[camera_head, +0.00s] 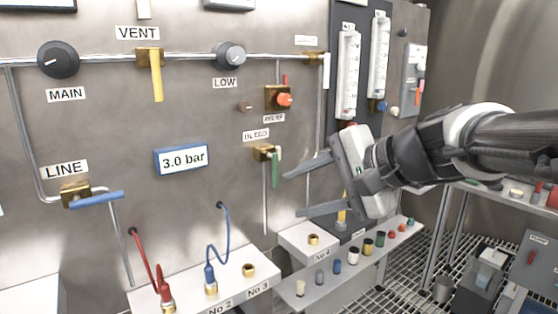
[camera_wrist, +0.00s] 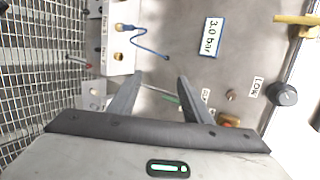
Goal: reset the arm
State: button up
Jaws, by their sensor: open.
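My gripper (camera_head: 298,190) reaches in from the right in the head view, in front of the steel panel (camera_head: 108,115). Its two grey fingers are apart, with nothing between them, and point left. The fingers are close to the green-handled valve (camera_head: 274,168), to its right; I cannot tell the exact gap. In the wrist view my gripper (camera_wrist: 160,85) also shows open and empty, with the panel beyond its fingertips. My gripper's body hides the lower part of the flow-tube board in the head view.
The panel carries a blue-handled LINE valve (camera_head: 95,199), a yellow VENT lever (camera_head: 156,78), MAIN knob (camera_head: 58,60), LOW knob (camera_head: 230,55) and 3.0 bar display (camera_head: 182,159). Below, a shelf (camera_head: 290,290) holds several small fittings. Red and blue hoses (camera_head: 226,240) hang left. Metal racks stand right.

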jog(key=s+d+f+n+g+h, duration=0.1)
jog(key=s+d+f+n+h, duration=0.35)
jog(key=s+f, duration=0.3)
jog(key=s+d+f+n+g+h, duration=0.1)
jog(key=s+d+f+n+h, duration=0.3)
jog(key=s+f+n, duration=0.3)
notch_tip(320, 180, up, 27)
jog(key=s+m+p, duration=0.1)
jog(key=p, duration=2.5)
jog(key=shift+d, duration=0.25)
jog(key=shift+s, duration=0.1)
